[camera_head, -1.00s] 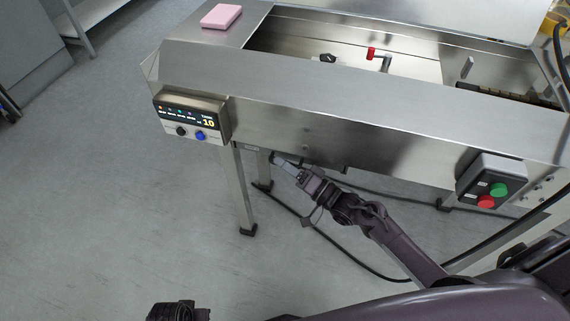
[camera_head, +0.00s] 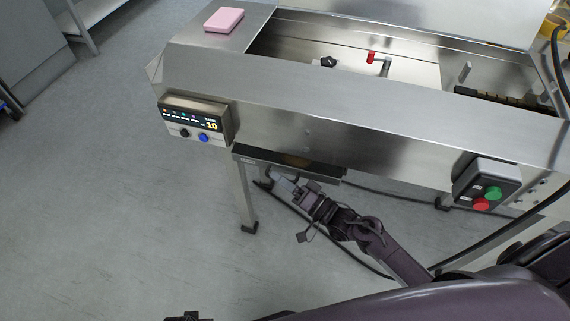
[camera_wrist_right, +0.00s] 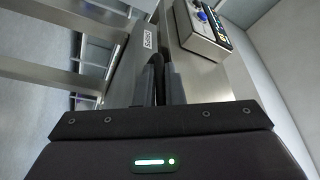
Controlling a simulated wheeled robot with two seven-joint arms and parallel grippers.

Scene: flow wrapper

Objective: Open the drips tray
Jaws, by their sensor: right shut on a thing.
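The drips tray (camera_head: 318,169) juts out from under the steel machine's front in the head view, with part of its dark inside showing. Its labelled grey front (camera_wrist_right: 146,38) is close up in the right wrist view. My right gripper (camera_head: 276,182) is at the tray's front, below its rim. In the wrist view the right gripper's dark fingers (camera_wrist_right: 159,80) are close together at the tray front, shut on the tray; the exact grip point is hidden. A small dark part of my left gripper (camera_head: 188,317) shows at the bottom edge, too cropped to read.
A control panel (camera_head: 196,120) hangs left of the tray, and a box with green and red buttons (camera_head: 487,182) is at the right. A machine leg (camera_head: 246,198) stands left of my right gripper. A black cable (camera_head: 330,240) lies on the floor.

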